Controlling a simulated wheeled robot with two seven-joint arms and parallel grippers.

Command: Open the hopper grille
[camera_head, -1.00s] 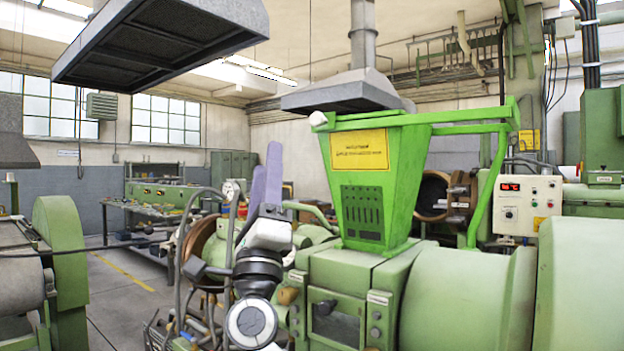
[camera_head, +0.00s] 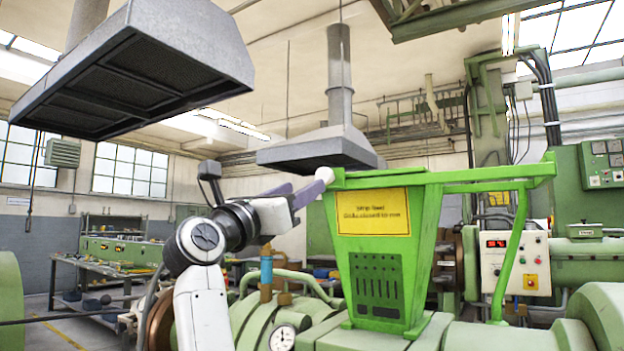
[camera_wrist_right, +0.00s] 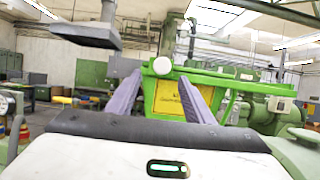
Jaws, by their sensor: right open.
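The green hopper (camera_head: 381,250) stands on the machine, with a yellow sign (camera_head: 373,211) on its front. The green grille frame (camera_head: 450,178) lies across its top, seen nearly edge-on, so its mesh is hidden. A white knob (camera_head: 325,175) sits at the frame's left corner and also shows in the right wrist view (camera_wrist_right: 162,65). My right gripper (camera_head: 303,190) is just left of the knob. In the right wrist view its two purple fingers (camera_wrist_right: 160,76) are apart, with the knob seen between and beyond the tips. I cannot tell the exact gap. My left gripper is not in view.
A grey extractor hood (camera_head: 315,150) hangs behind the hopper, and a larger one (camera_head: 130,75) hangs at upper left. A control box (camera_head: 513,262) stands right of the hopper.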

